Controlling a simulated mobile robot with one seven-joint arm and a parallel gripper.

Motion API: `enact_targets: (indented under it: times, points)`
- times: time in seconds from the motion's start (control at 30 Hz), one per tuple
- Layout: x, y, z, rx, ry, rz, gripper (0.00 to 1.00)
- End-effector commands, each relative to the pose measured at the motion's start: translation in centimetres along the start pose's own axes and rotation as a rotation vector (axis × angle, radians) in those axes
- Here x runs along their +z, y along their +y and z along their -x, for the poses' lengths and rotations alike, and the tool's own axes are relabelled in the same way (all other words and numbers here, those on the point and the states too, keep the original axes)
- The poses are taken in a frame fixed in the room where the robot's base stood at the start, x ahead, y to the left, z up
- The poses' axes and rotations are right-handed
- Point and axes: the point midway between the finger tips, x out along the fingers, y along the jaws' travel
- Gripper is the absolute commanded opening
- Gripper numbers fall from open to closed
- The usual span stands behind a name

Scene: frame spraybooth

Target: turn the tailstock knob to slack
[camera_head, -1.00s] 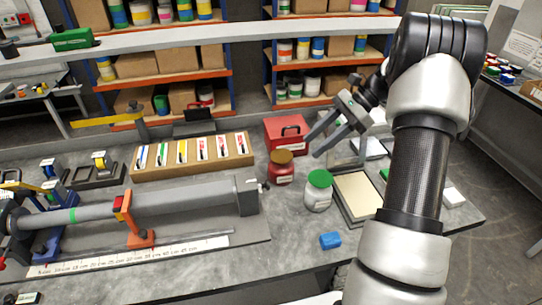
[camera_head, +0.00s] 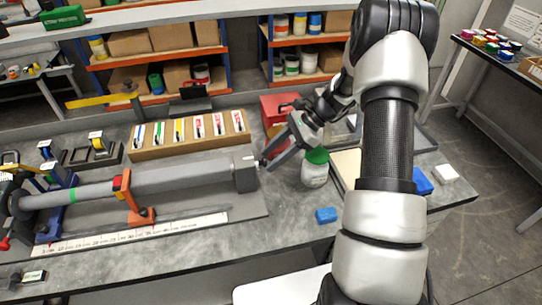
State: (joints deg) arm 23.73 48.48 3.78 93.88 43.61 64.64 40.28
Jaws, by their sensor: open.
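The tailstock (camera_head: 245,176) is a grey block at the right end of the long grey tube on the bench fixture. Its small knob (camera_head: 257,162) sticks out on the right side and is partly hard to make out beside my fingers. My gripper (camera_head: 267,162) is open, with its fingers pointing down and left and their tips close to the knob. I cannot tell whether the fingers touch the knob or are around it.
A white jar with a green lid (camera_head: 315,172) stands just right of my gripper. A red toolbox (camera_head: 272,106) is behind it. A marker rack (camera_head: 165,146) stands behind the tube.

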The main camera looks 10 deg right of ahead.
Motion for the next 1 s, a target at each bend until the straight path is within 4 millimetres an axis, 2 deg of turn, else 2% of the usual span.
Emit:
enact_targets:
  times: [0.1, 0.37, 0.63, 1.0]
  points:
    - [0.03, 0.03, -0.64, 0.0, -0.001, -0.001, 0.43]
    - [0.03, 0.02, -0.78, 0.0, 0.0, 0.0, 0.43]
    - [0.02, 0.01, -0.75, 0.0, 0.0, 0.0, 0.02]
    - [-0.22, 0.17, -0.97, -0.046, 0.0, 0.045, 0.02]
